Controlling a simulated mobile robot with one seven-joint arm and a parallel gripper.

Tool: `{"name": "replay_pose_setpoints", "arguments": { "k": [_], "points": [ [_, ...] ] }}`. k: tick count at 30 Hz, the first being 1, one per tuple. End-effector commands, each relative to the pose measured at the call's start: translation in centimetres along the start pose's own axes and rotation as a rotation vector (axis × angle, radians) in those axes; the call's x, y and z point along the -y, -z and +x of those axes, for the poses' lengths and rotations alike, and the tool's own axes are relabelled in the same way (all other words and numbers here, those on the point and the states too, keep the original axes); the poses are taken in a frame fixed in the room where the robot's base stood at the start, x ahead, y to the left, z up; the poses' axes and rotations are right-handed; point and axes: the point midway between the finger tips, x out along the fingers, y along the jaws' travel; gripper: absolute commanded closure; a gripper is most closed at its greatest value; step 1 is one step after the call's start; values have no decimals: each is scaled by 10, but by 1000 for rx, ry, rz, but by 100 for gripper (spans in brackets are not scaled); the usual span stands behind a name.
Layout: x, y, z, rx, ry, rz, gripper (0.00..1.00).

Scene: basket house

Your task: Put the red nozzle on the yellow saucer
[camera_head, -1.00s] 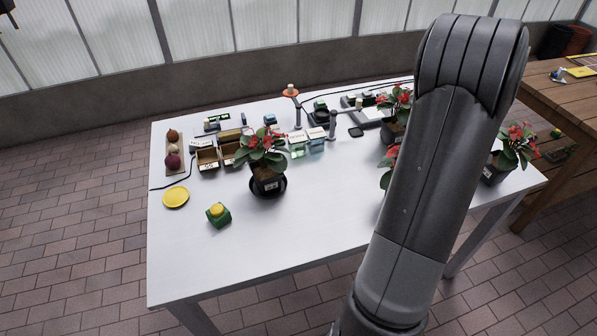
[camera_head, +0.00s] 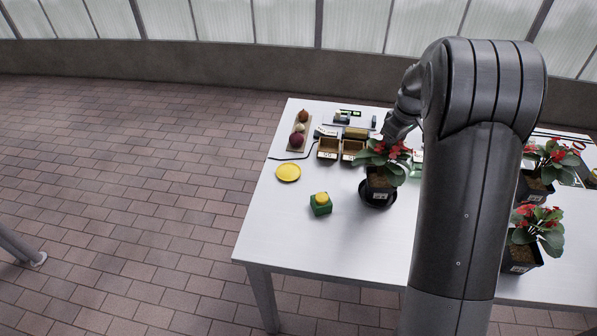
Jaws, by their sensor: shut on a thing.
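The yellow saucer (camera_head: 288,173) lies flat and empty near the left edge of the white table. My gripper (camera_head: 396,132) shows only in part, as dark shapes above and behind the nearest potted red-flowered plant. It is to the right of the saucer and well apart from it. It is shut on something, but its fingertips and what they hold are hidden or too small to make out. I cannot pick out the red nozzle with certainty; the red near the gripper is mixed with the flowers.
A potted plant (camera_head: 377,183) stands between the saucer and my large arm. A green block with a yellow top (camera_head: 320,203) sits in front of the saucer. Wooden boxes (camera_head: 328,149) and a tray of round items (camera_head: 298,133) stand behind. The white table's (camera_head: 285,235) front left is clear.

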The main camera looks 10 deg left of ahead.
Motion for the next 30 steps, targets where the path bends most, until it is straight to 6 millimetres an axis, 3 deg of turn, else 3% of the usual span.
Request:
{"name": "replay_pose_setpoints", "arguments": {
  "k": [1,3,10,17,30],
  "points": [
    [20,24,2,0,5,-48,68],
    [44,50,5,0,12,-101,68],
    [109,107,10,-2,28,-230,68],
    [137,129,17,-1,34,-274,68],
    [190,196,80,1,34,-277,68]
  ]
}}
